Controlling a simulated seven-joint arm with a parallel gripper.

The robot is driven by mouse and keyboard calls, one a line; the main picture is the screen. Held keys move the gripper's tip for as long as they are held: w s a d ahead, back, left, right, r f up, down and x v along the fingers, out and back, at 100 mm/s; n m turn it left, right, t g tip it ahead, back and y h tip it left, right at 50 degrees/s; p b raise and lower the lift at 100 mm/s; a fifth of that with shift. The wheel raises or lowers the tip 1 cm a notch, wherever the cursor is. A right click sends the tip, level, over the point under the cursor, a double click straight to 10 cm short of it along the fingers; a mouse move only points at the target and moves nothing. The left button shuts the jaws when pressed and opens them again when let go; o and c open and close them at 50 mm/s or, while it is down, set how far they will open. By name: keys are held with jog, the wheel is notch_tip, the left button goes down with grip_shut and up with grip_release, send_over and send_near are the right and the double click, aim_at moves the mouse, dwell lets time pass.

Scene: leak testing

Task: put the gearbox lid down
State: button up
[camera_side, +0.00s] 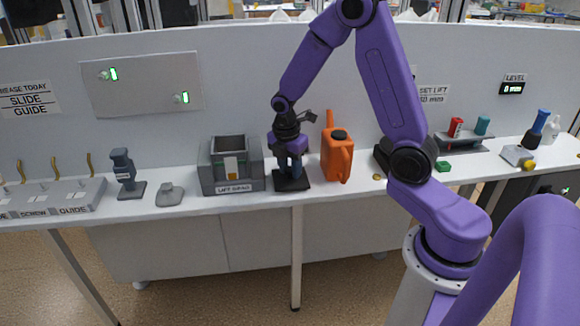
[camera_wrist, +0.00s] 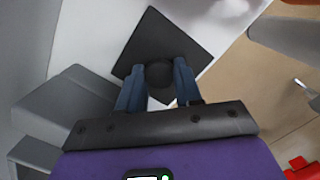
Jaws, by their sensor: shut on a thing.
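The gearbox lid (camera_side: 291,184) is a dark square plate with a round knob on top. In the wrist view the plate (camera_wrist: 152,32) shows beyond my fingers. My gripper (camera_side: 290,168) points straight down over it. In the wrist view the two blue fingers of my gripper (camera_wrist: 158,75) are closed on the sides of the round knob. The plate looks level, at or very near the white table top; I cannot tell whether it touches. Its underside is hidden.
A grey box labelled as a guard (camera_side: 231,187) stands close on the left. An orange can (camera_side: 337,155) stands close on the right. The white table's (camera_side: 275,203) front edge is near the plate. A small grey piece (camera_side: 169,195) lies further left.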

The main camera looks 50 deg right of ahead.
aim_at(287, 172)
jog(key=shift+f, duration=0.1)
jog(key=o, duration=1)
jog(key=shift+o, duration=0.2)
notch_tip(287, 172, up, 12)
jog(key=a, duration=0.1)
jog(key=s+a+m+y, duration=0.1)
jog(key=s+a+m, duration=0.2)
jog(key=s+a, duration=0.85)
jog(key=s+m, duration=0.2)
jog(key=s, duration=1.2)
jog(key=shift+s+a+f+y, duration=0.2)
jog(key=shift+s+f+y, duration=0.1)
jog(key=shift+f+y, duration=0.1)
